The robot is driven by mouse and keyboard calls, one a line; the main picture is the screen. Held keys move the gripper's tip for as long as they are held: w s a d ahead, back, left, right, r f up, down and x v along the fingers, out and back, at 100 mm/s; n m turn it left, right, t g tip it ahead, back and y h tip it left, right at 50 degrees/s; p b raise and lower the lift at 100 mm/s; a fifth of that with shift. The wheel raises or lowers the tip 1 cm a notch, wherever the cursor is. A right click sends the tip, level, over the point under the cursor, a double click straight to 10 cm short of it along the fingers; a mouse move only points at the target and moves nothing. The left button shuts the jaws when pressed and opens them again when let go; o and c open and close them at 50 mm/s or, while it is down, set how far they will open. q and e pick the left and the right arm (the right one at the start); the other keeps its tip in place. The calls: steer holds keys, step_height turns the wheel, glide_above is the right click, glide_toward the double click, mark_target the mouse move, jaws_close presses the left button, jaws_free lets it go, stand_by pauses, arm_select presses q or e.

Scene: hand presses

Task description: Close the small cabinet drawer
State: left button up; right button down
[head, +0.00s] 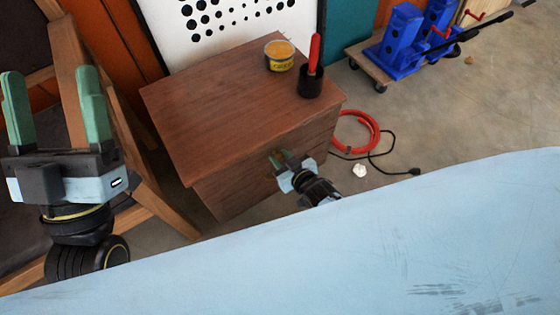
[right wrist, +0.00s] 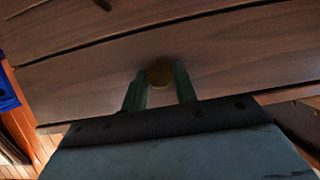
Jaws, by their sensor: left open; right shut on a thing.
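The small wooden cabinet (head: 215,105) stands beyond the blue surface in the head view. Its drawer front (right wrist: 230,60) fills much of the right wrist view, with a round brass knob (right wrist: 159,74) on it. My right gripper (head: 281,158) is at the cabinet's front, and in the right wrist view its green fingers (right wrist: 160,88) are shut on the knob. How far the drawer stands out is hard to tell from these views. My left gripper (head: 52,110) is open and empty at the left, fingers pointing up, apart from the cabinet.
A yellow tin (head: 280,57) and a black pot with a red handle (head: 312,82) stand on the cabinet top. A wooden chair (head: 85,100) is at left. A red hose (head: 357,131) and black cable lie on the floor at right. Blue presses (head: 400,45) stand on a dolly behind.

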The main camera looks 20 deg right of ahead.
steer(key=c, duration=1.1)
jaws_free()
steer(key=shift+w, duration=0.2)
arm_select(q)
steer(key=shift+w, duration=0.1)
arm_select(e)
steer(key=shift+s, duration=0.1)
